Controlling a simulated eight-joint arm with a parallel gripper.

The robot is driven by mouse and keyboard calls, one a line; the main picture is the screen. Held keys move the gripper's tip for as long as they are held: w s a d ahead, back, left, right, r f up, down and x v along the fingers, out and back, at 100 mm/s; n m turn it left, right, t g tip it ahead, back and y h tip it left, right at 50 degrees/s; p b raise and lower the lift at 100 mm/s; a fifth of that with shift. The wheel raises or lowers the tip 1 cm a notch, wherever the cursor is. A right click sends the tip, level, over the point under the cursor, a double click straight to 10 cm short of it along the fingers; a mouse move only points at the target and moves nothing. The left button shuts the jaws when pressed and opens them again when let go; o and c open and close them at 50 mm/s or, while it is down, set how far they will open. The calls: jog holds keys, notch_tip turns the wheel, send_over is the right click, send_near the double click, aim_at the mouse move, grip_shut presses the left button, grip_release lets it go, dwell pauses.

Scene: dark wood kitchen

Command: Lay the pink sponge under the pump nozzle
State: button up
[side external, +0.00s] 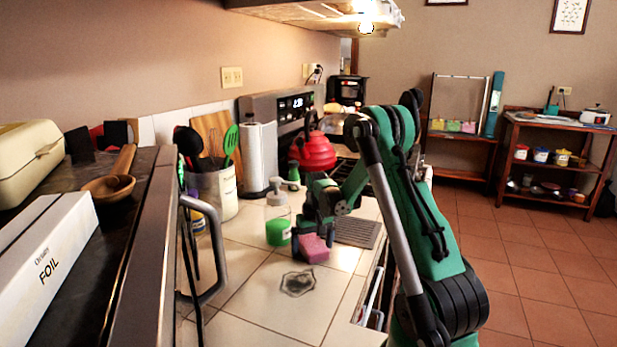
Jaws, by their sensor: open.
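The pink sponge (314,249) rests on the white tiled counter, just to the right of the soap dispenser (278,231). The dispenser is a clear pump bottle with green liquid in its lower part. The sponge sits close to the bottle, on the side towards which the nozzle points.
A utensil crock (216,190) and a paper towel roll (259,155) stand behind the dispenser. A red kettle (313,150) is on the stove. A grey ribbed mat (357,232) lies to the right. The counter (245,290) in front is clear apart from a dark-patterned tile.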

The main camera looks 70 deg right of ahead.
jog(key=c, duration=1.3)
jog(key=shift+r, duration=0.85)
notch_tip(320, 180, up, 2)
jog(key=shift+r, duration=0.2)
jog(key=a, duration=1.7)
jog(key=shift+a, duration=0.1)
jog(key=shift+w+a, duration=0.15)
jog(key=w+d+r, duration=0.4)
jog(key=d+r, duration=0.3)
jog(key=r, duration=0.2)
notch_tip(320, 180, up, 11)
jog(key=n, duration=0.1)
send_over(312, 242)
jog(key=w+a, duration=0.2)
jog(key=a, duration=0.3)
jog(key=shift+s+a, duration=0.2)
jog(key=shift+s, duration=0.05)
